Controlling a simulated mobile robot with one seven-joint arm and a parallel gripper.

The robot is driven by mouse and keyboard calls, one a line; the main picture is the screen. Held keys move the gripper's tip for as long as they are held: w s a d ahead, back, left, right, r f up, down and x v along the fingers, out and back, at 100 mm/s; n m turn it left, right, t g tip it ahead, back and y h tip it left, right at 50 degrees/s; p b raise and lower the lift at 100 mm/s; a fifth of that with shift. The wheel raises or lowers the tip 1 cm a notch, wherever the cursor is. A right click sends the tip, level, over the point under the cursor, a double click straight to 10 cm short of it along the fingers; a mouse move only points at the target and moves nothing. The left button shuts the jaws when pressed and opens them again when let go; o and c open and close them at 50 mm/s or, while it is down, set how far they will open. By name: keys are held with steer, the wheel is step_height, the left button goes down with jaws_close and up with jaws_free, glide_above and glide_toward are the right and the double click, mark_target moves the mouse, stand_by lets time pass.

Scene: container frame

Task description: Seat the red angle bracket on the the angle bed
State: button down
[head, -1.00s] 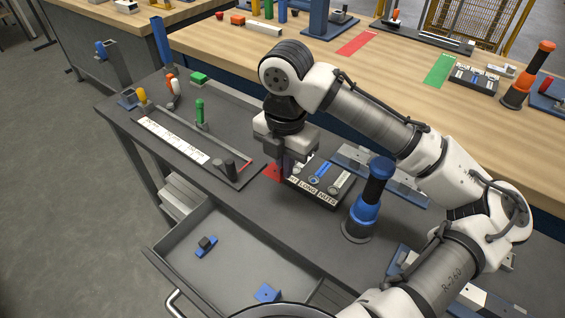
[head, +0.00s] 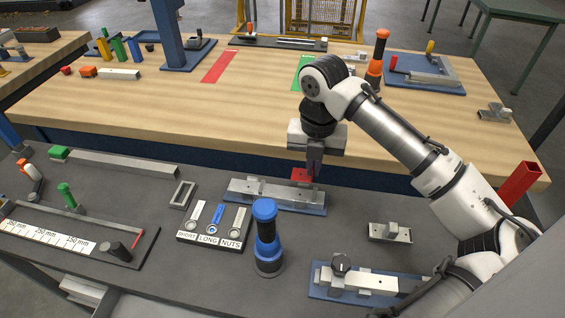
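The red angle bracket (head: 301,175) is a small red piece at the fingertips of my gripper (head: 313,172). The fingers are shut on it and hide part of it. My gripper points down over the back right part of a blue plate with grey blocks (head: 250,201), which looks like the angle bed. The bracket overlaps the plate's back edge in the picture. I cannot tell whether it touches the grey blocks or hangs just above them.
A blue-and-black upright tool (head: 267,240) stands in front of the plate. A labelled tray (head: 214,239) lies to the left. Another blue fixture (head: 365,284) and a small grey bracket (head: 390,233) are nearer on the right. A wooden bench (head: 230,110) runs behind.

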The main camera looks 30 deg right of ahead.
steer(key=shift+d+f+b, duration=0.1)
steer(key=shift+f+b, duration=1.85)
steer(key=shift+f, duration=0.8)
steer(key=shift+f+b, duration=0.3)
steer(key=shift+f, duration=0.45)
steer(key=c, duration=1.1)
jaws_free()
step_height(320, 180, up, 7)
steer(key=p, duration=0.5)
steer(key=shift+p, duration=0.3)
